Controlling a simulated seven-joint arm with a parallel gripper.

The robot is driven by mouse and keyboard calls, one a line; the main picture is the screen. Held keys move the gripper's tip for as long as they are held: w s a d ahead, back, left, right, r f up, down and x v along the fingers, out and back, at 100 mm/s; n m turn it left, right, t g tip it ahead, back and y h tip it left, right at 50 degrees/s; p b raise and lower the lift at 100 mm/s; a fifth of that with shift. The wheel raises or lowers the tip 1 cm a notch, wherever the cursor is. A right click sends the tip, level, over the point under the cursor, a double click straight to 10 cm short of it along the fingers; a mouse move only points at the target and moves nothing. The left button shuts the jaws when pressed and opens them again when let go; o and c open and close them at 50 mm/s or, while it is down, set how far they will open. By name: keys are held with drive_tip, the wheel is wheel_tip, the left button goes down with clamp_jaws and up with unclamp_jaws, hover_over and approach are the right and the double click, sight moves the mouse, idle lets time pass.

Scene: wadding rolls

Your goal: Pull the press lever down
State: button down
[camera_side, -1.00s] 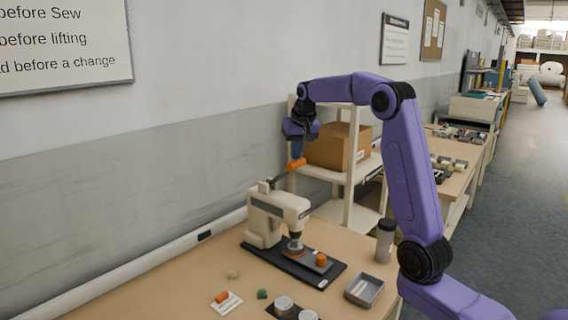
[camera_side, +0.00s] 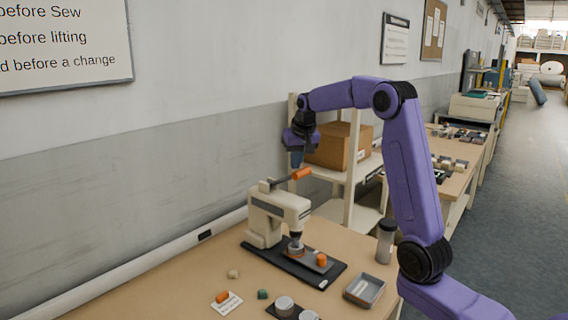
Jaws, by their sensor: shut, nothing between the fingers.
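The press (camera_side: 278,215) is cream coloured and stands on a dark base plate (camera_side: 325,281) on the table. Its lever (camera_side: 278,181) is a dark rod with an orange handle (camera_side: 302,174), sloping slightly up to the right. My gripper (camera_side: 297,160) points down just above the orange handle, with its blue-grey fingers shut and empty. A small gap seems to show between the fingertips and the handle; I cannot tell for sure whether they touch. An orange cylinder (camera_side: 321,260) sits on the plate beside the press head.
A grey tray (camera_side: 364,290) and a grey canister (camera_side: 386,240) stand at the table's right. Small blocks and round metal pieces (camera_side: 285,303) lie in front. A shelf with a cardboard box (camera_side: 340,146) stands close behind my gripper.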

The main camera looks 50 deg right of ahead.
drive_tip(key=shift+s+d, duration=0.2)
drive_tip(key=shift+d, duration=0.1)
drive_tip(key=shift+s, duration=0.1)
drive_tip(key=shift+s+f, duration=0.1)
drive_tip(key=shift+f, duration=0.05)
drive_tip(key=shift+s+d+f, duration=0.1)
drive_tip(key=shift+s+f, duration=0.2)
drive_tip(key=shift+f, duration=0.25)
